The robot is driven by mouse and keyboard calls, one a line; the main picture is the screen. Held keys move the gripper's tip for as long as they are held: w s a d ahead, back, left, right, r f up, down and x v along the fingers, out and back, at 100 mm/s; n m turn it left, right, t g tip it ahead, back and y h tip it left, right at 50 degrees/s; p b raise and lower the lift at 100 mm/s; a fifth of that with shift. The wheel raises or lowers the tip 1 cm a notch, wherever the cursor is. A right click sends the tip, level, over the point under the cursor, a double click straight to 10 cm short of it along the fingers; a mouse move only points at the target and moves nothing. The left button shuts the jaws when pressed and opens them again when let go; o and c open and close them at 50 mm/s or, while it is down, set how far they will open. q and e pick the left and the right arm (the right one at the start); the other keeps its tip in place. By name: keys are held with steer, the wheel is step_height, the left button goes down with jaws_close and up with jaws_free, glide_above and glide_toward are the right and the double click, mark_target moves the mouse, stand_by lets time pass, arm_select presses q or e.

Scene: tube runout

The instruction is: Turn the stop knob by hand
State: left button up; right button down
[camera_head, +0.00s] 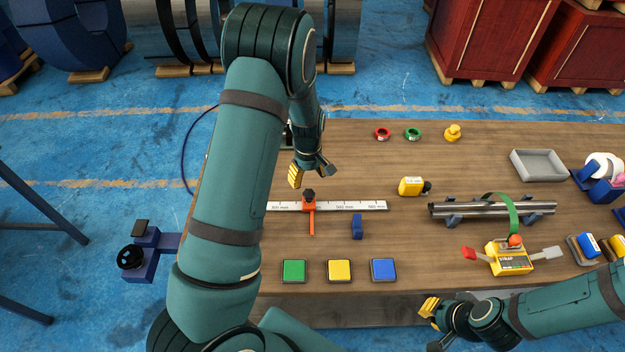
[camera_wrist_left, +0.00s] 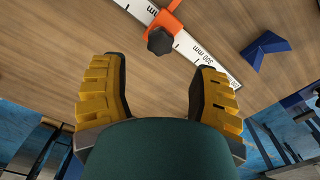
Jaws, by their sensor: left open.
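The black stop knob (camera_head: 309,195) sits on top of the orange stop (camera_head: 311,220), which straddles the white millimetre scale (camera_head: 360,206) on the bench. In the left wrist view the knob (camera_wrist_left: 160,41) lies just past and between my fingertips, with the orange stop (camera_wrist_left: 168,18) behind it. My left gripper (camera_head: 311,175) is open and empty above the bench, a little behind the knob in the head view and apart from it. My right gripper (camera_head: 432,325) looks open and empty at the bench's front edge.
A blue block (camera_head: 357,227) lies right of the stop. Green (camera_head: 294,271), yellow (camera_head: 340,271) and blue (camera_head: 383,270) pads line the front. A yellow tape measure (camera_head: 411,186), tubes on supports (camera_head: 490,209) and a strapping box (camera_head: 509,259) are to the right.

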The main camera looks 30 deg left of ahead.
mark_target(309, 193)
arm_select(q)
step_height(309, 193, down, 8)
steer(key=b, duration=0.5)
steer(key=shift+r, duration=0.25)
steer(key=shift+o, duration=0.2)
steer(key=c, duration=0.9)
